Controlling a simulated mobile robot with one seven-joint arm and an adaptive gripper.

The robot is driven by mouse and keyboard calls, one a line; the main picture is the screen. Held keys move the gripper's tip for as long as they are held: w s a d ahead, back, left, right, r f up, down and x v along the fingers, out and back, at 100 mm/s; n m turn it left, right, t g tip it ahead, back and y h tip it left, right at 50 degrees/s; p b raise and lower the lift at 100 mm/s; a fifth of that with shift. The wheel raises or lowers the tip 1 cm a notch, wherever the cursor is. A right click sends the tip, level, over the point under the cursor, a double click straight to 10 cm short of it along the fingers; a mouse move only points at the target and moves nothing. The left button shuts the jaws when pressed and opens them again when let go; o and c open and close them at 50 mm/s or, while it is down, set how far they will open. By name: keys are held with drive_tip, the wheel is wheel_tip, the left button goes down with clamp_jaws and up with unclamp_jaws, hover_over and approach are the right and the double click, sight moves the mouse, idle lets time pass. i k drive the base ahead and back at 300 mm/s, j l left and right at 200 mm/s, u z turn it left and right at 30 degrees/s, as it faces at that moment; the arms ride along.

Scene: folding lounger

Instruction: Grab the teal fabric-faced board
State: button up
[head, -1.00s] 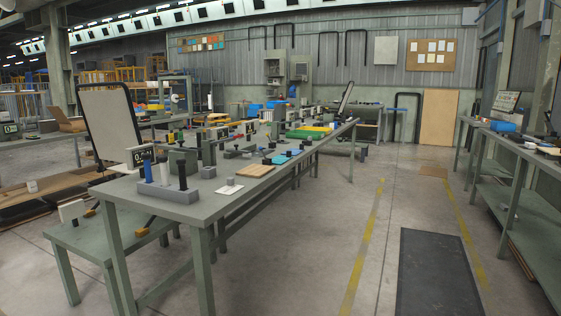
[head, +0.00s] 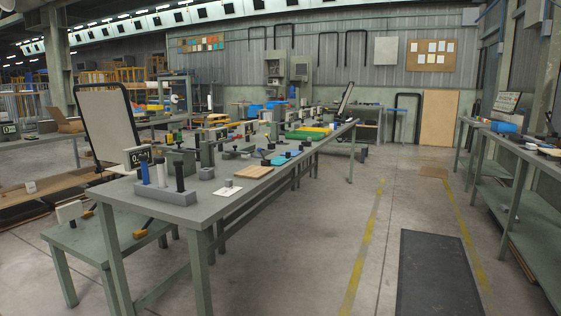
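I cannot make out a board that is clearly teal and fabric-faced. A small flat blue piece (head: 280,159) lies on the long green-grey workbench (head: 215,200), near its right edge; it is too small to tell whether it is faced with fabric. A pale panel in a black frame (head: 106,125) stands tilted behind the near left end of the bench. My gripper is not in view.
A grey block with blue, white and black upright handles (head: 165,192) is on the bench's near end. A lower bench (head: 100,245) stands left. A dark mat (head: 436,275) lies on the floor. The aisle is open; shelving benches (head: 520,190) line the right.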

sight(278, 160)
drive_tip(key=i+l, duration=0.3)
drive_tip(key=i, duration=0.2)
drive_tip(key=i+l, duration=0.25)
drive_tip(key=i, duration=0.25)
drive_tip(key=i+l, duration=0.3)
drive_tip(key=i, duration=0.2)
drive_tip(key=i+l, duration=0.3)
drive_tip(key=i, duration=0.2)
drive_tip(key=i+l, duration=0.25)
drive_tip(key=i, duration=0.25)
drive_tip(key=i+l, duration=0.3)
drive_tip(key=i, duration=0.2)
drive_tip(key=i+l, duration=0.25)
drive_tip(key=i, duration=0.2)
